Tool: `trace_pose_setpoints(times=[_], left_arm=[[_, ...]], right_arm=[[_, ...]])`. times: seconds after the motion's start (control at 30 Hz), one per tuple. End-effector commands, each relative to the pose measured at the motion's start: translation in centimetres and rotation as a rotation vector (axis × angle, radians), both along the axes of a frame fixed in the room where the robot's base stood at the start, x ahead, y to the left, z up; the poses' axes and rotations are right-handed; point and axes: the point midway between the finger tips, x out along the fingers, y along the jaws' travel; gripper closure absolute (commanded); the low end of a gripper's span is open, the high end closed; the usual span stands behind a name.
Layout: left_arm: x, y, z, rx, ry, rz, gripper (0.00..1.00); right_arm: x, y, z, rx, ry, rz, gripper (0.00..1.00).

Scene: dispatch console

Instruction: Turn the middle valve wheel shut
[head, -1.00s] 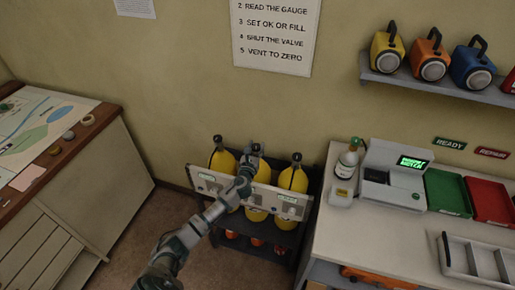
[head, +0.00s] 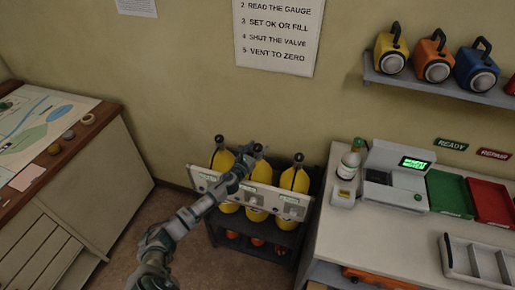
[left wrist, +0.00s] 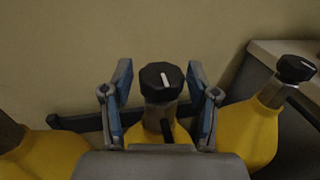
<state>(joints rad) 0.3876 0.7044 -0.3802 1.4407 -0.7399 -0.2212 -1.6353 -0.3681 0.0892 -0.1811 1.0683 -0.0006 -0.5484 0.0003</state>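Three yellow cylinders with dark valve wheels stand in a dark rack. The middle valve wheel (head: 258,148) tops the middle cylinder (head: 257,172). In the left wrist view this wheel (left wrist: 161,82) is a black faceted knob with a white mark running nearly straight up the picture. My left gripper (head: 245,163) is at the middle cylinder, partly covering it. In the left wrist view its two blue-padded fingers (left wrist: 163,98) are spread, one on each side of the wheel, with gaps between. I see no contact. My right gripper is not in view.
A pale label panel (head: 210,179) runs across the front of the rack (head: 290,238). Another valve wheel (left wrist: 295,68) is at the right in the wrist view. A white counter (head: 385,238) stands close on the right, a map table (head: 95,165) on the left.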

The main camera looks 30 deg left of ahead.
Motion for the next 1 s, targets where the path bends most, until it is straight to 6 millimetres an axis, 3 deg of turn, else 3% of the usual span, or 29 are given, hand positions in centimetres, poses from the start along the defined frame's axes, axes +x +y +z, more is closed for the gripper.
trace_pose_setpoints(times=[0.37,0.47,0.8,1.0], left_arm=[[-0.5,0.0,0.2,0.002,-0.003,0.001,0.32],[-1.7,0.0,0.1,0.003,-0.001,0.0,0.32],[-8.9,-0.2,-0.1,0.002,0.001,-0.002,0.32],[-11.2,-0.2,-0.1,0.001,0.001,0.0,0.32]], right_arm=[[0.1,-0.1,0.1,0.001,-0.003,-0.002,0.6],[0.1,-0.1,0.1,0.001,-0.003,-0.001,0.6],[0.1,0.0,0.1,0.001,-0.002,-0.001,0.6],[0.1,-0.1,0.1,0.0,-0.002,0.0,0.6]])
